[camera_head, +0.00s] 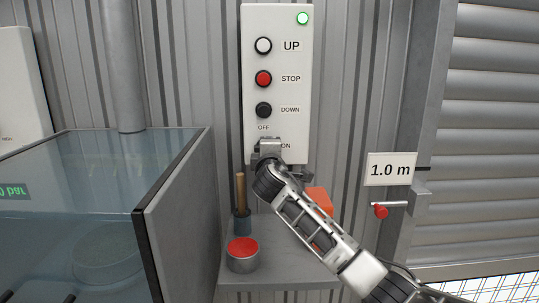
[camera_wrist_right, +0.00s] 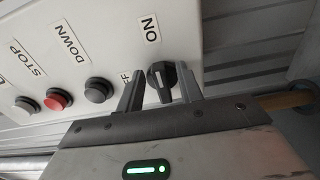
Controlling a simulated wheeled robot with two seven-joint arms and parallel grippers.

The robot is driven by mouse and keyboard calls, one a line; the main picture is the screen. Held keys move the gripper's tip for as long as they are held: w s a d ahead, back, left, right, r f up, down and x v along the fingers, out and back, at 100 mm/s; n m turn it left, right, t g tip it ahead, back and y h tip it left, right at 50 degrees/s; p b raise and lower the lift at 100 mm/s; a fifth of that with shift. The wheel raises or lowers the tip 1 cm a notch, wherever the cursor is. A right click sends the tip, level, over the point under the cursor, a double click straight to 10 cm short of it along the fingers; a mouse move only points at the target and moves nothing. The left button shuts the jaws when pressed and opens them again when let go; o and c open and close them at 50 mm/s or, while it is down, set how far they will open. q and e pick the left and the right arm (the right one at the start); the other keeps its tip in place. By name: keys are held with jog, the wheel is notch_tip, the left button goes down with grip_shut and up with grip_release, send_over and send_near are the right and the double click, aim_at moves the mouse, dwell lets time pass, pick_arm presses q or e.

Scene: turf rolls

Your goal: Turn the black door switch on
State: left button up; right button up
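The black door switch (camera_wrist_right: 161,76) is a rotary knob on the white control panel (camera_head: 292,20). In the right wrist view its ridge runs roughly up and down the picture, toward the ON label; I cannot tell which end is the pointer. The OFF label is partly hidden behind a finger. My right gripper (camera_wrist_right: 158,92) has its fingers parted on both sides of the knob, with a clear gap at the left finger; contact at the right finger is unclear. In the head view this gripper (camera_head: 267,148) covers the knob. My left gripper is not in view.
Below is a grey shelf (camera_head: 280,268) with a red-topped tin (camera_head: 242,254). A glass-topped box (camera_head: 100,200) stands left.

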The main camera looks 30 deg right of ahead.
jog(key=v, duration=1.6)
jog(key=shift+d+b, duration=0.15)
jog(key=shift+b, duration=0.25)
jog(key=s+a+f+g+y, duration=0.1)
jog(key=s+a+f+y, duration=0.2)
jog(key=f, duration=0.5)
jog(key=s+a+f+m+g+y, duration=0.1)
jog(key=s+a+f+y, duration=0.15)
jog(key=a+f, duration=0.35)
jog(key=s+a+f+y, duration=0.15)
jog(key=f+y, duration=0.25)
jog(key=f, duration=0.5)
jog(key=s+a+f+m+y, duration=0.1)
jog(key=s+a+f+m, duration=0.1)
jog(key=s, duration=0.3)
jog(key=s+a+f+m+g+y, duration=0.1)
jog(key=s+a+f+m, duration=0.2)
jog(key=s+f, duration=0.1)
jog(key=s+a+f+m+g+y, duration=0.1)
jog(key=s+a+f+m, duration=0.2)
jog(key=s, duration=0.3)
jog(key=shift+s+f+y+p, duration=0.3)
jog(key=shift+f+y+p, duration=0.05)
jog(key=shift+f+p, duration=0.1)
